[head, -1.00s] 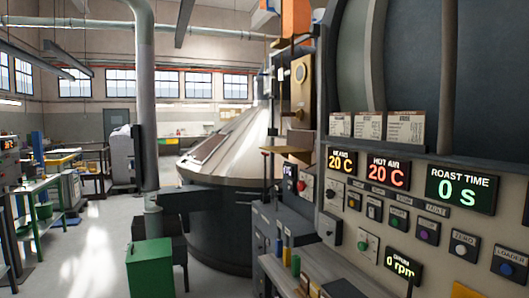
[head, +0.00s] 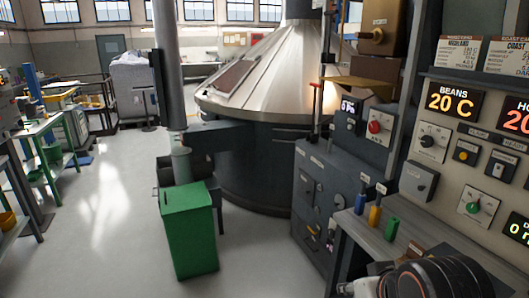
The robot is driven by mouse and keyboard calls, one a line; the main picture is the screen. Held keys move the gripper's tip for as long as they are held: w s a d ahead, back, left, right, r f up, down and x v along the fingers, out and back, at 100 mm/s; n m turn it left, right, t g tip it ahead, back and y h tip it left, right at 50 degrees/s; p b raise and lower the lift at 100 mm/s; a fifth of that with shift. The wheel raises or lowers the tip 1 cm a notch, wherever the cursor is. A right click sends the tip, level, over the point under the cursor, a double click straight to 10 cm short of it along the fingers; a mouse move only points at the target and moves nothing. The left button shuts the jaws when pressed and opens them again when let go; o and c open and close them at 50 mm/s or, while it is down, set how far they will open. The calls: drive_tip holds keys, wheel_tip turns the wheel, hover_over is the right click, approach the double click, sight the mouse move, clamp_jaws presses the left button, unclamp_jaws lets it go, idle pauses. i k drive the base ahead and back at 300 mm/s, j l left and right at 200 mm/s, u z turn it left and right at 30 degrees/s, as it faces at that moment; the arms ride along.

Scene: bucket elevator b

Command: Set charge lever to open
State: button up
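No label reading charge lever can be made out in the head view. A brass-coloured box with a dark knob or handle (head: 376,35) is at the top right. A thin upright rod with a red-orange part (head: 317,95) stands left of it, beside the cone-topped vessel. I cannot tell whether either is the charge lever. A black, ringed part of my arm (head: 440,280) shows at the bottom right edge. My gripper's fingers are not in view.
A control panel (head: 456,185) with displays and knobs fills the right side. A ledge (head: 385,235) with small coloured bottles lies below it. A green bin (head: 190,232) stands on the floor before the cone-topped vessel (head: 265,75). Open floor (head: 100,215) lies left.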

sight(331, 12)
drive_tip(key=i+j, duration=0.3)
drive_tip(key=i, duration=0.15)
drive_tip(key=i+j, duration=0.3)
drive_tip(key=i, duration=0.2)
drive_tip(key=i+j, duration=0.25)
drive_tip(key=i, duration=0.2)
drive_tip(key=i+j, duration=0.3)
drive_tip(key=i, duration=0.2)
drive_tip(key=z, duration=0.05)
